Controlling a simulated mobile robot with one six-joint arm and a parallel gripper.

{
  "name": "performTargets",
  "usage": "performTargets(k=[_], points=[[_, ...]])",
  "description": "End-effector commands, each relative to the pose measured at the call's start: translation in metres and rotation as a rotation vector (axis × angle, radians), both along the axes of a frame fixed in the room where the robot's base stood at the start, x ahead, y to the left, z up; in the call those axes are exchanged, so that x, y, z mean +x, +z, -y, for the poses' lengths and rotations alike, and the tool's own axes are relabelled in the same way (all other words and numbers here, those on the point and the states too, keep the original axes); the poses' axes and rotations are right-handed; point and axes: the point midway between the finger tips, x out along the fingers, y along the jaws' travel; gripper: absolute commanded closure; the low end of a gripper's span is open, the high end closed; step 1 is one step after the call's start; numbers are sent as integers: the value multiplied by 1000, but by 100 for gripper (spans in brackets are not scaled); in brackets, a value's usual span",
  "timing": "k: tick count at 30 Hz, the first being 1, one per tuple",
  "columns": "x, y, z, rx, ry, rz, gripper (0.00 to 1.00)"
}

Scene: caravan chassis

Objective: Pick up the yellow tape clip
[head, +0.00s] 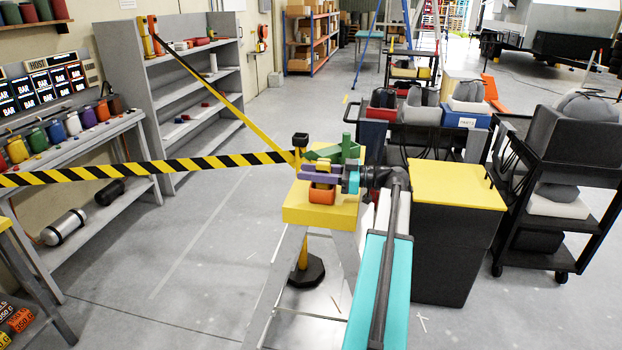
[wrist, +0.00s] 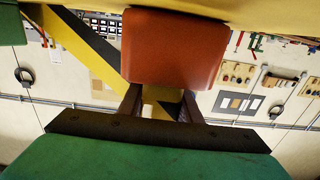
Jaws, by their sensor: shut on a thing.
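The yellow tape clip (wrist: 160,97) shows between the two dark fingers of my gripper (wrist: 161,106) in the wrist view, and the fingers are shut on it. In the head view my gripper (head: 318,172) is above the yellow top of a stepladder (head: 290,214), at the post where the tape ends. A small yellow piece (head: 323,163) shows at the fingers there. The clip is partly hidden by the gripper. Yellow-and-black tape (head: 200,165) runs left from the post, and another strip (head: 205,75) runs up to the shelf.
An orange-red block (head: 321,193) sits on the stepladder top close under my gripper; it also shows in the wrist view (wrist: 174,48). The post's black base (head: 305,272) stands on the floor. A black bin with a yellow lid (head: 455,187) stands right. The left floor is clear.

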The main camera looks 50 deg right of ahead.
Motion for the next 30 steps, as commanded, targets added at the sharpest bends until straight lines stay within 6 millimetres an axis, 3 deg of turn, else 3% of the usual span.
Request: performTargets(k=[18,30], points=[[0,71,0,-1,0,1,91],[0,83,0,0,0,0,91]])
